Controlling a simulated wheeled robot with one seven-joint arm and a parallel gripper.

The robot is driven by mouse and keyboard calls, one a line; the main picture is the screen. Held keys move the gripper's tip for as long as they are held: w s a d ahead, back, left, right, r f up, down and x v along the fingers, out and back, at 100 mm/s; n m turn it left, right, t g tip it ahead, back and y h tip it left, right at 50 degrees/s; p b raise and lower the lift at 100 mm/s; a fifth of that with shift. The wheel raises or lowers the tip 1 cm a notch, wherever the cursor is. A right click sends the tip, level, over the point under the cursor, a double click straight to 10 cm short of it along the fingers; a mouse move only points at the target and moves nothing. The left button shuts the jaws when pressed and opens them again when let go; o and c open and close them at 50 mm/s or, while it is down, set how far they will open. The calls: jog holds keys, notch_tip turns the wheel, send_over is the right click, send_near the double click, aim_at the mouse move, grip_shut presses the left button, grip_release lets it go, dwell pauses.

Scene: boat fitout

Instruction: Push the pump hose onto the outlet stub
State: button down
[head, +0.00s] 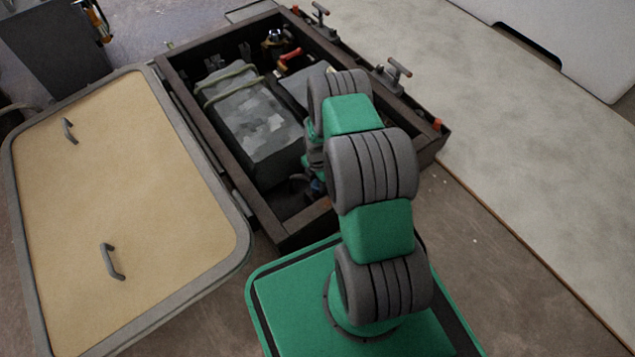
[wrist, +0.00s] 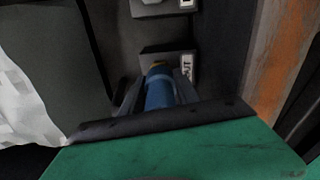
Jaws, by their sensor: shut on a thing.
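In the wrist view, my gripper (wrist: 158,84) is shut on the blue pump hose (wrist: 160,94), one dark finger on each side of it. The hose end points away from me at a dark block with a white label reading like "OUT" (wrist: 187,68). A small yellowish piece, which may be the outlet stub (wrist: 157,65), shows right at the hose end. I cannot tell how far the hose sits over it. In the head view my arm hides most of the gripper, and a small blue patch (head: 318,187) shows low in the open box.
The dark open box (head: 290,237) has raised walls close around my arm. A strapped grey case (head: 250,120) fills its left side. A tan lid (head: 110,190) with two handles lies open at left. In the wrist view a rusty-brown wall (wrist: 280,60) stands at right.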

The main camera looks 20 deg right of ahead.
jog(key=shift+f, duration=1.05)
jog(key=c, duration=0.8)
grip_release()
jog(key=shift+c, duration=0.2)
notch_tip(320, 180, up, 8)
jog(key=p, duration=0.4)
jog(key=w+a+r+m+p, duration=0.1)
jog(key=a+r+m+p, duration=0.35)
jog(key=r, duration=1.05)
jog(key=d+r+m+t+p, duration=0.1)
jog(key=d+r+m+p, duration=0.1)
jog(key=r+p, duration=0.9)
jog(key=w+a+r+m+p, duration=0.1)
jog(key=a+r+m+p, duration=0.15)
jog(key=r, duration=1.55)
jog(key=s+a+r+m+p, duration=0.2)
jog(key=s+r+m+p, duration=0.2)
jog(key=r+p, duration=0.3)
jog(key=s+a+r+m+t+p, duration=0.1)
jog(key=s+r+m+p, duration=0.3)
jog(key=r, duration=1.3)
jog(key=s+a+r+m+t+p, duration=0.1)
jog(key=s+r+m+p, duration=0.3)
jog(key=s+r+p, duration=0.5)
notch_tip(320, 180, up, 4)
jog(key=shift+s+a+f+m+p, duration=0.1)
jog(key=shift+s+a+m+p, duration=0.25)
jog(key=shift+a, duration=0.5)
